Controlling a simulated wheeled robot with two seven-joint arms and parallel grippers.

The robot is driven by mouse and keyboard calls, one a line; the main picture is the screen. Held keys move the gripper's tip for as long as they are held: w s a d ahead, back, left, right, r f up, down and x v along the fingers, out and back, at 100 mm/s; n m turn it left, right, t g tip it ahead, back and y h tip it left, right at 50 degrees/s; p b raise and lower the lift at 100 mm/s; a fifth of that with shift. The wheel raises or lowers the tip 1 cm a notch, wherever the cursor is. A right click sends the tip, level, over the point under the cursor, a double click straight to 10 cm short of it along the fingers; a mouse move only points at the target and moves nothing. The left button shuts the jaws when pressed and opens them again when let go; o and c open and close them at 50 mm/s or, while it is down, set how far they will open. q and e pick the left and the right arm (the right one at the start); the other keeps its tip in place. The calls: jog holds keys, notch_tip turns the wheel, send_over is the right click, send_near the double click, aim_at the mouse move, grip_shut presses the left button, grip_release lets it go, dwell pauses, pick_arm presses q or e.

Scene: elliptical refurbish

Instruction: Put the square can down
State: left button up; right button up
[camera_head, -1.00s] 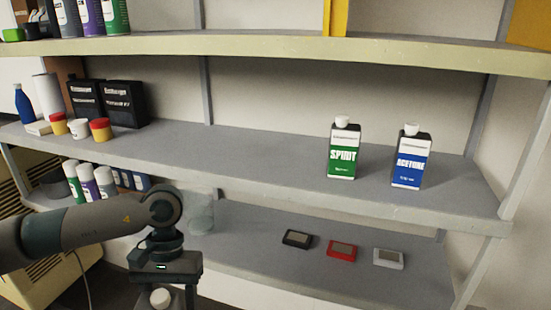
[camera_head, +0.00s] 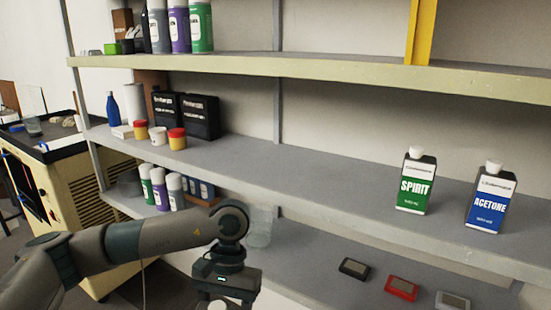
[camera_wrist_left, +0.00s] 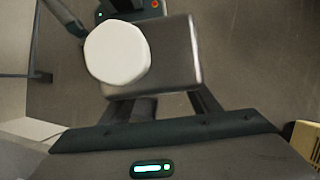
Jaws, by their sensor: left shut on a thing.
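My left gripper (camera_head: 220,300) hangs low in front of the shelves in the head view, at the bottom edge of the picture. It is shut on a square can, whose dark grey top (camera_wrist_left: 178,65) and round white cap (camera_wrist_left: 118,52) show in the left wrist view. In the head view only the white cap shows, at the bottom edge; the can's label is hidden. Two similar square cans, green SPIRIT (camera_head: 416,185) and blue ACETONE (camera_head: 490,200), stand upright on the middle shelf (camera_head: 320,185) at the right. My right gripper is out of view.
The middle shelf is clear between the black boxes (camera_head: 200,115) and SPIRIT. Spray cans (camera_head: 160,190) and a clear jar (camera_head: 259,228) stand on the lower shelf, with small devices (camera_head: 402,288) at its right. A beige cabinet (camera_head: 60,200) stands at the left.

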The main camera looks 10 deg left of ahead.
pick_arm(q)
jog(key=w+x, duration=0.1)
jog(key=x, duration=1.3)
jog(key=shift+w+f, duration=0.3)
jog(key=shift+a, duration=0.15)
